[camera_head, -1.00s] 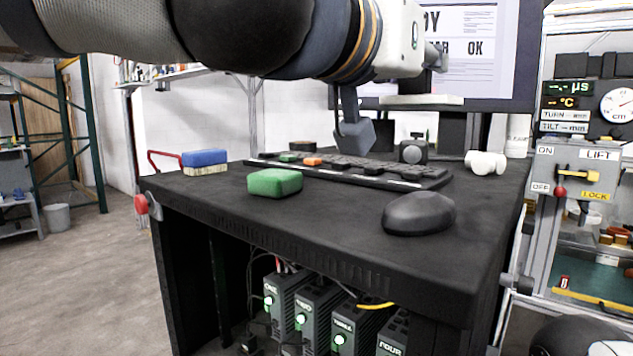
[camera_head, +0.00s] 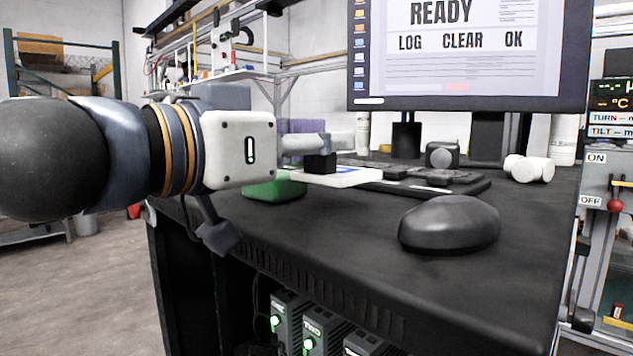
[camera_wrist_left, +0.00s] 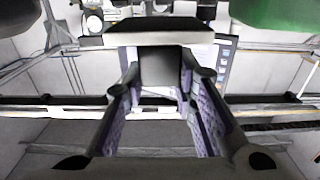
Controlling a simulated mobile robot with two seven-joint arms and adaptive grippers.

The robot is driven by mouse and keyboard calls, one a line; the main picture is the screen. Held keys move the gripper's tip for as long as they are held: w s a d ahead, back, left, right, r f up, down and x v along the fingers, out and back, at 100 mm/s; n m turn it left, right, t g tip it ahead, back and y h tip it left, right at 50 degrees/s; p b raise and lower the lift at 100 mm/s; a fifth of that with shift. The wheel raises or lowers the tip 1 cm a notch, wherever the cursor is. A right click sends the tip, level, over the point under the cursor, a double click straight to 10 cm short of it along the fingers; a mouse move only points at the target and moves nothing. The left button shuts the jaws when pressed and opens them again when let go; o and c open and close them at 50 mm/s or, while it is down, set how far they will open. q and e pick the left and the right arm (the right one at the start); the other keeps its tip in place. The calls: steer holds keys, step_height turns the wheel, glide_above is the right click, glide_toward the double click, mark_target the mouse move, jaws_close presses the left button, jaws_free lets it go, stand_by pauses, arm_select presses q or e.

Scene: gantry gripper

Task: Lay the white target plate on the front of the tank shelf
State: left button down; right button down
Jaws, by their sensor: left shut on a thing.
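The white target plate (camera_head: 345,177) is a thin flat slab with a dark block on it, held low over the black desk beside the green block. My left gripper (camera_head: 318,158) is shut on it; the wrist housing hides part of the grip. In the left wrist view the two fingers (camera_wrist_left: 165,105) close around the dark block, and the plate's pale edge (camera_wrist_left: 158,38) shows beyond them. A shelf with apparatus (camera_head: 225,76) stands at the back left; I cannot tell whether it is the tank shelf. My right gripper is not in view.
The black desk (camera_head: 330,235) carries a green block (camera_head: 274,187), a dark mouse (camera_head: 449,223) and a keyboard (camera_head: 440,182). A monitor (camera_head: 460,50) stands behind. A control panel (camera_head: 605,165) is at the right. The desk's front middle is clear.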

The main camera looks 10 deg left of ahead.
mark_target(312, 174)
arm_select(q)
steer(key=f, duration=0.1)
steer(key=f+b, duration=0.1)
steer(key=f, duration=0.1)
steer(key=shift+w+a+f, duration=0.1)
steer(key=shift+a+f, duration=0.1)
steer(key=shift+f, duration=0.1)
steer(key=shift+r, duration=0.2)
steer(key=c, duration=1.3)
jaws_free()
